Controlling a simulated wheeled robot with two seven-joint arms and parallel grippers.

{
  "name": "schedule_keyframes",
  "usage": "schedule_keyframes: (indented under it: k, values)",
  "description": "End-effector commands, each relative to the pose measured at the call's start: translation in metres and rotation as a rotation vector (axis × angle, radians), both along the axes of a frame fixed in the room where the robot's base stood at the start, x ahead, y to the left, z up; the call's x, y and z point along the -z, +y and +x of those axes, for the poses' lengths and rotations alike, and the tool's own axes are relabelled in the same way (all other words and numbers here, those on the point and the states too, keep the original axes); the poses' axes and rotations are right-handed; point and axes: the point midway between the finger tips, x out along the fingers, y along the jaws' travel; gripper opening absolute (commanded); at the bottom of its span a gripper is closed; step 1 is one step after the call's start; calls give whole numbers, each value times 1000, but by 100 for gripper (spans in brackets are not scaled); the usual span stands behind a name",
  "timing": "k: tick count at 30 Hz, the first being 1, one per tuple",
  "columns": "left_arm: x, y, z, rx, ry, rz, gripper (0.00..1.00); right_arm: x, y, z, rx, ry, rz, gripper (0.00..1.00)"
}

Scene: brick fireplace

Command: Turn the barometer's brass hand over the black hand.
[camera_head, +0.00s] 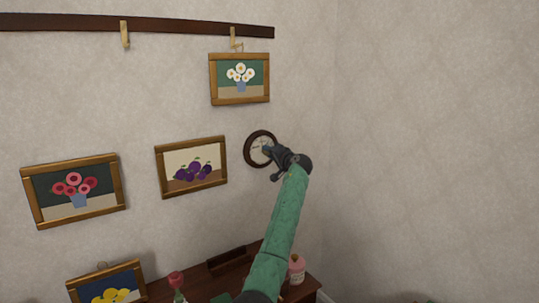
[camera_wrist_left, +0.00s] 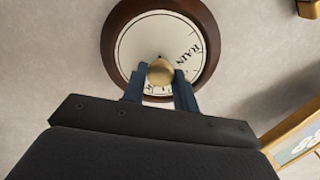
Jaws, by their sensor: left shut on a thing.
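The barometer (camera_head: 252,140) hangs on the wall, a round white dial in a dark wooden rim. In the left wrist view its dial (camera_wrist_left: 150,38) fills the top middle, with the word RAIN readable on the right. My left gripper (camera_head: 269,152) reaches up to the dial's lower right. In the left wrist view the left gripper's blue fingers (camera_wrist_left: 160,80) are shut on a round brass knob (camera_wrist_left: 160,71) at the dial's middle. A small dark tip shows just above the knob. The brass hand and black hand cannot be told apart here; the knob and fingers cover the lower dial.
Framed pictures hang close by: white flowers (camera_head: 240,95) above the barometer and plums (camera_head: 192,184) to its left. A dark rail with hooks (camera_head: 180,29) runs along the top. A wooden cabinet (camera_head: 205,287) with a pink bottle (camera_head: 297,270) stands below. The right wall is bare.

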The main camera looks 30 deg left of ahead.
Motion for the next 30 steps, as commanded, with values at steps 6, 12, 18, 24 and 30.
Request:
schedule_keyframes:
  k: [6, 12, 18, 24, 30]
  values:
    - [-3, 1, 0, 1, 189, 81, 6, 8, -2, 0, -1, -7, -2, 44]
    - [-2, 0, 0, 1, 364, 154, 6, 31, -7, -2, -4, -15, -10, 44]
    - [-2, 0, 1, 1, 526, 220, 6, 51, -13, -6, -8, -28, -16, 44]
    - [-2, 1, 0, 0, 654, 273, 6, 71, -18, -11, -10, -40, -22, 44]
    - [-1, 0, 1, 0, 740, 310, 6, 84, -23, -16, -13, -48, -26, 44]
